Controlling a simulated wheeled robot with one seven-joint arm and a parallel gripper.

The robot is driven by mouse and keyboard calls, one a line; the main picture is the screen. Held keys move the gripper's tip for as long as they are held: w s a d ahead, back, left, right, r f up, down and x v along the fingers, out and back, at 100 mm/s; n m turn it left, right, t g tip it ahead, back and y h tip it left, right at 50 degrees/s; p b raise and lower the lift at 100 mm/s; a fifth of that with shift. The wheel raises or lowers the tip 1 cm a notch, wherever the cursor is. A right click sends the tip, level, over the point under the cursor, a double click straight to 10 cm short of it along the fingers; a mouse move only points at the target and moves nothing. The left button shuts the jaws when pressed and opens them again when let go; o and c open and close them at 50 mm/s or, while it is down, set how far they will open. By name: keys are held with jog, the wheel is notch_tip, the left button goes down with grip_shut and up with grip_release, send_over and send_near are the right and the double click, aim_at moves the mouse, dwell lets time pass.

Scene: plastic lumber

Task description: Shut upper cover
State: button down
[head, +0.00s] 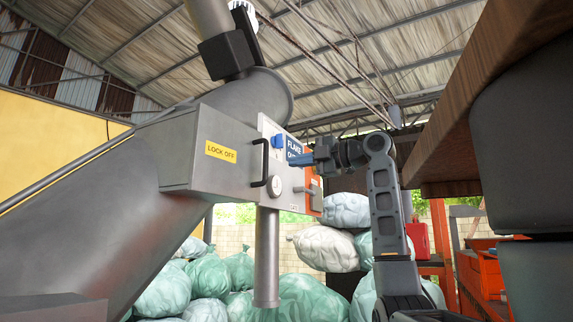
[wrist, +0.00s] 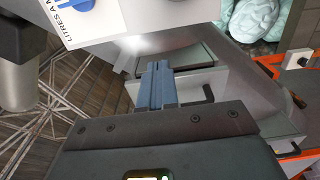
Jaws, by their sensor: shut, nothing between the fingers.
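In the head view a grey metal housing (head: 190,155) with a yellow LOCK OFF label stands on the sloping grey machine body. A black handle (head: 259,163) stands out at its right edge, beside a white panel (head: 267,132) with a blue sign. My gripper (head: 292,159), with blue fingers, is shut and empty in front of the panel, right of the handle. In the wrist view the shut fingers (wrist: 155,70) point toward a grey box-like part (wrist: 195,82) with a black handle (wrist: 208,93). I cannot tell for certain which part is the upper cover or how far it stands open.
A grey dial (head: 274,186) and an orange plate (head: 313,190) sit close to my gripper. A vertical grey pipe (head: 266,255) hangs below the panel. Filled bags (head: 325,248) are piled behind. A brown overhanging structure (head: 450,110) is at the right.

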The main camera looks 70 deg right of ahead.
jog(key=s+d, duration=0.2)
jog(key=s, duration=0.2)
jog(key=m+h+b, duration=0.1)
jog(key=h+b, duration=0.1)
jog(key=b, duration=0.1)
send_near(256, 200)
jog(key=p+x, duration=0.3)
jog(key=x, duration=0.4)
jog(key=shift+a, duration=0.15)
jog(key=shift+w+d+y+b, duration=0.15)
jog(key=shift+w+d, duration=0.1)
jog(key=shift+w, duration=0.25)
jog(key=shift+w+d+y+b, duration=0.15)
jog(key=shift+w+d, duration=0.05)
jog(key=shift+w, duration=0.3)
jog(key=shift+w+d+r, duration=0.1)
jog(key=shift+r, duration=0.05)
